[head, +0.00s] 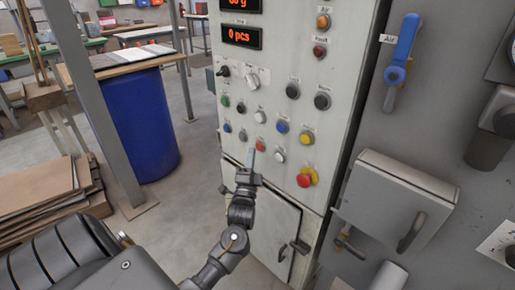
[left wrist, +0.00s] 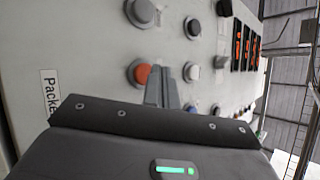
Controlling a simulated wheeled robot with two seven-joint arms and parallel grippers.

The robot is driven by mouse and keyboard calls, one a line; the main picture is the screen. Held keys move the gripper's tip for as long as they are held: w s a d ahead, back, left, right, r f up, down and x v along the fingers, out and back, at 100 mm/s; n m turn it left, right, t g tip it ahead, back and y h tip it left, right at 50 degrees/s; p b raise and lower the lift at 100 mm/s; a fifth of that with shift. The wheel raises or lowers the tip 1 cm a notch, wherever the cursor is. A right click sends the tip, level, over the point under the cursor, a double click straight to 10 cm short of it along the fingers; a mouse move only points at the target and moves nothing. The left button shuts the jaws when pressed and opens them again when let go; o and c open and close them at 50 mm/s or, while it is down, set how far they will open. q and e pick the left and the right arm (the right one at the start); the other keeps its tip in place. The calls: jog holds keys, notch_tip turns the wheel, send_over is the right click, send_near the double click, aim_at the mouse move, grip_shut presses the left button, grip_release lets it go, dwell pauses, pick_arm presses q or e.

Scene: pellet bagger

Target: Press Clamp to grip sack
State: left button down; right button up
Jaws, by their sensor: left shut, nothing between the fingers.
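The light grey control panel (head: 270,120) carries several round buttons; their labels are too small to read, so I cannot tell which is Clamp. My left gripper (head: 251,158) is shut and empty, its fingers pointing up at the lower button rows. A white button (head: 279,155) and a blue button (head: 282,126) are nearby. I see no sack.
A red emergency-stop button (head: 304,180) on yellow sits lower right on the panel. A blue air valve handle (head: 402,48) and a grey box (head: 395,200) are to the right.

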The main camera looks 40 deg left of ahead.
pick_arm(q)
jog(key=shift+w, duration=0.4)
jog(key=shift+w, duration=0.3)
dwell(0.5)
jog(key=shift+s, duration=0.15)
jog(key=shift+s+p, duration=0.6)
jog(key=shift+s, duration=0.05)
jog(key=s+p, duration=0.1)
jog(key=s, duration=0.1)
jog(key=s+p, duration=0.1)
jog(key=s, duration=0.1)
jog(key=s+p, duration=0.1)
jog(key=s, duration=0.1)
jog(key=shift+a, duration=0.25)
